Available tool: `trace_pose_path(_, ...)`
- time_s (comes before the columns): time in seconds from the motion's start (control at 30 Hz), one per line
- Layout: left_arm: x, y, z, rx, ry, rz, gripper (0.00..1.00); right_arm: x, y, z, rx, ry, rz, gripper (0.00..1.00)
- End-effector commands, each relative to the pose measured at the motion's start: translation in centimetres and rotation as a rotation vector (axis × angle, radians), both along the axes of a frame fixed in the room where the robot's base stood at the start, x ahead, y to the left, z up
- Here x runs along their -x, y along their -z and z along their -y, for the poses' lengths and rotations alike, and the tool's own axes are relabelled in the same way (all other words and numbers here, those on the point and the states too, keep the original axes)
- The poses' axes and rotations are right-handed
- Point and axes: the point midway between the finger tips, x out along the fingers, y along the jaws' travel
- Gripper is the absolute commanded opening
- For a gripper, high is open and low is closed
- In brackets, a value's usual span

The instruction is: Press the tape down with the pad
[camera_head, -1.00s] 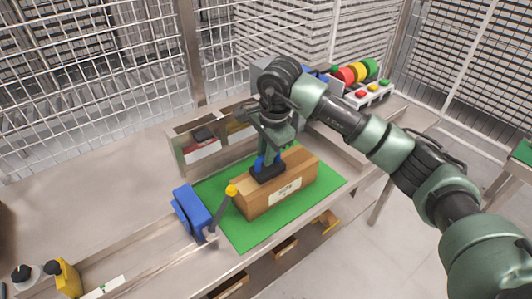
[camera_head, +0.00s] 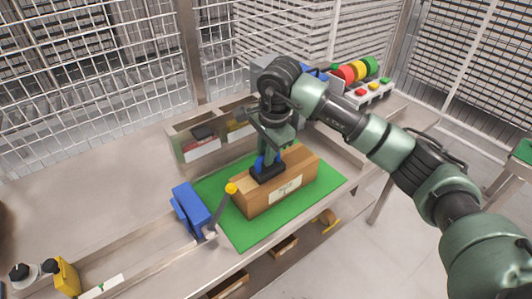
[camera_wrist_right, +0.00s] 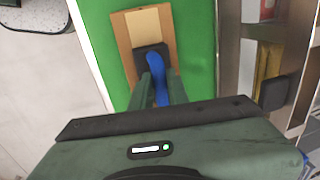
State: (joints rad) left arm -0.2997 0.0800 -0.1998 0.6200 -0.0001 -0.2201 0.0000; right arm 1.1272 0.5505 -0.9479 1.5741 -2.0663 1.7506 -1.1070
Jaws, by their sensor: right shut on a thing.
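A brown cardboard box (camera_head: 300,175) with a white label stands on a green mat (camera_head: 325,192). The pad (camera_head: 266,174), a black block with a blue handle, is at the top of the box and seems to touch it. My right gripper (camera_head: 268,157) is shut on the blue handle from above. In the right wrist view the black pad (camera_wrist_right: 150,55) covers the middle of the box top, and a lighter strip, apparently the tape (camera_wrist_right: 146,27), shows beyond it. The part under the pad is hidden. My left gripper is out of view.
A blue device (camera_head: 190,210) and a lever with a yellow knob (camera_head: 231,188) stand close left of the box. Divided bins (camera_head: 200,150) stand behind it. Colored spools (camera_head: 357,70) are at the back right. The bench's left side is mostly clear.

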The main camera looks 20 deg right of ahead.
Motion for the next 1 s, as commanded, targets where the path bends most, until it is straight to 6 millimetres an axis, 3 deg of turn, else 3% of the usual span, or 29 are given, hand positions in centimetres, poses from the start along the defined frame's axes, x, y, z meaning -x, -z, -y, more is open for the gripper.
trace_pose_path(0.6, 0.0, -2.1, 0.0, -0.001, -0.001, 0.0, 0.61, 0.0, -4.5, 0.0, 0.001, 0.0, 0.001, 0.0)
trace_pose_path(0.9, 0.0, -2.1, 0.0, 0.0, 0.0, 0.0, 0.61, 0.0, -4.6, 0.0, 0.0, 0.0, 0.001, 0.0)
trace_pose_path(1.0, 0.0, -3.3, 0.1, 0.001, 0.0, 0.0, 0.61, 0.0, -5.1, -0.1, -0.001, -0.001, -0.002, 0.0)
